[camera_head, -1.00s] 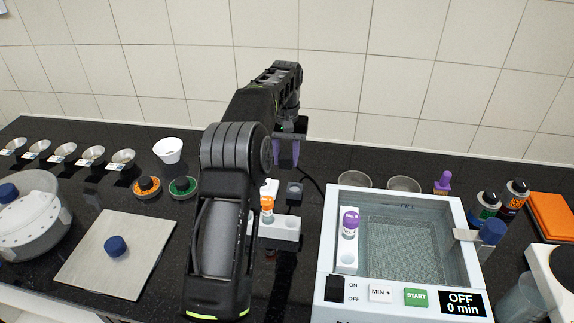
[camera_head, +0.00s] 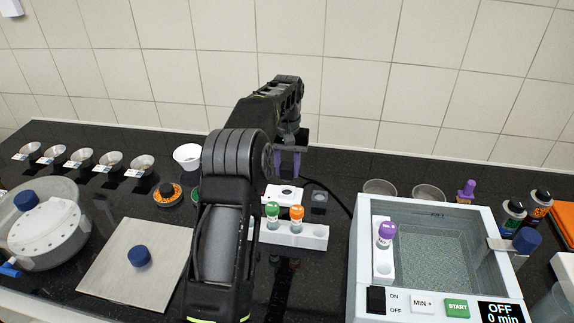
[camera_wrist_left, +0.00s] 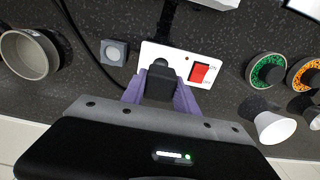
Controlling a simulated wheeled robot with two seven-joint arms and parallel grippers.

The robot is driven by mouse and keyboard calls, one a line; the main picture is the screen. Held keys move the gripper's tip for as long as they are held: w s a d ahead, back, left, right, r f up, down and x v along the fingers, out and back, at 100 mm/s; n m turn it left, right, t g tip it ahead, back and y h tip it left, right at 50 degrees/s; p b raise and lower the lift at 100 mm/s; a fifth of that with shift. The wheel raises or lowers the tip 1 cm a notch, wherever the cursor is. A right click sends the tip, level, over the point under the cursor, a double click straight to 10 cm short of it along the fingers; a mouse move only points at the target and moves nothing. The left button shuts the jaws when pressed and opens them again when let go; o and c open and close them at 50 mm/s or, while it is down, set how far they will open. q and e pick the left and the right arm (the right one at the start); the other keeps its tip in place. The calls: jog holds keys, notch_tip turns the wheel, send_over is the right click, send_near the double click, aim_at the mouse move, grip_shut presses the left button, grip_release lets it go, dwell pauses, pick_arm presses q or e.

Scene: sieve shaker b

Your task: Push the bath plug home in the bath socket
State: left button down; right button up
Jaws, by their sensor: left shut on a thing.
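My left gripper (camera_head: 288,163) is shut on the black bath plug (camera_wrist_left: 160,80), which shows between its purple fingers in the left wrist view. The bath socket is a white plate (camera_head: 271,191) on the bench; in the left wrist view the plate (camera_wrist_left: 182,54) has a red switch (camera_wrist_left: 199,74). The plug overlaps the plate's end beside the switch. I cannot tell how deep the plug sits, as its underside and the socket holes are hidden. My right gripper is not in view.
A small grey block (camera_head: 319,202) stands beside the socket, with a black cable (camera_head: 340,199) near it. A white rack (camera_head: 312,236) with green-capped and orange-capped tubes stands in front. The water bath (camera_head: 435,255) is at right, its display reading OFF.

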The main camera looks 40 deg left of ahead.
aim_at(287, 178)
pick_arm(q)
jog(key=shift+f, duration=2.3)
jog(key=shift+f, duration=0.35)
jog(key=c, duration=0.9)
grip_release()
jog(key=shift+o, duration=0.2)
jog(key=shift+r+b, duration=0.5)
jog(key=shift+r, duration=0.15)
notch_tip(287, 178, up, 7)
jog(key=shift+f, duration=0.2)
